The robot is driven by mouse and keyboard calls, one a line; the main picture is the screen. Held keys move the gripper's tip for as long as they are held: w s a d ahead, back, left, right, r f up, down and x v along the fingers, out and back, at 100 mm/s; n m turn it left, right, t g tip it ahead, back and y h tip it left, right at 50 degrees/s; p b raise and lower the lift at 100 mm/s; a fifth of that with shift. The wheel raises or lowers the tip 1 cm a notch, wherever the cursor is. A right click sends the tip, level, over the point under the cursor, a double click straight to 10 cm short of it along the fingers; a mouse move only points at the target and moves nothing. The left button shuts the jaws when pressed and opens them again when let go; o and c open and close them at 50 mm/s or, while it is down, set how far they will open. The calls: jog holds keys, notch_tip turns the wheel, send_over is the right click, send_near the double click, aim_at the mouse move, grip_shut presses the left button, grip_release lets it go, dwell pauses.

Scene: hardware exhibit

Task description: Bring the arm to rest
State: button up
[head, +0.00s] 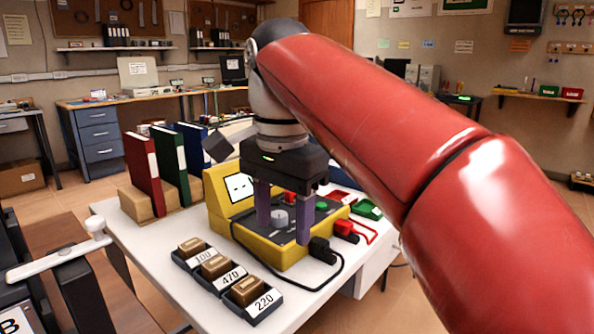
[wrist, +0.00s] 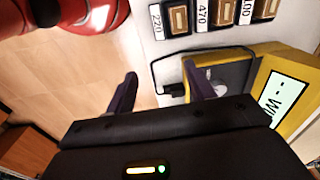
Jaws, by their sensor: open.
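My gripper (head: 284,217) is above the yellow instrument box (head: 235,194), its two purple fingers pointing down and spread apart. A grey round knob (head: 279,218) on the box's dark panel shows between the fingers in the head view. I cannot tell whether the fingers touch the panel. In the wrist view the fingers of my gripper (wrist: 162,92) are wide apart with nothing held between them. The yellow box (wrist: 293,62) shows at the right there, its screen partly visible. My red arm reaches in from the right and hides part of the room.
Three trays labelled 100 (head: 193,252), 470 (head: 222,271) and 220 (head: 252,297) hold brown blocks at the white table's front. Binders (head: 143,171) stand at the back left. A black plug (head: 321,249) and a red plug (head: 346,228) sit at the box's right with cables.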

jog(key=s+d+f+n+t, duration=0.2)
jog(key=s+d+f, duration=0.3)
jog(key=d+f, duration=0.3)
jog(key=s+d+f+n+t, duration=0.3)
jog(key=s+d+f+n, duration=0.2)
jog(key=d+f, duration=0.4)
notch_tip(320, 180, down, 5)
jog(key=shift+s+d+f+n, duration=0.2)
jog(key=shift+s+n, duration=0.05)
jog(key=shift+n, duration=0.05)
dwell(0.7)
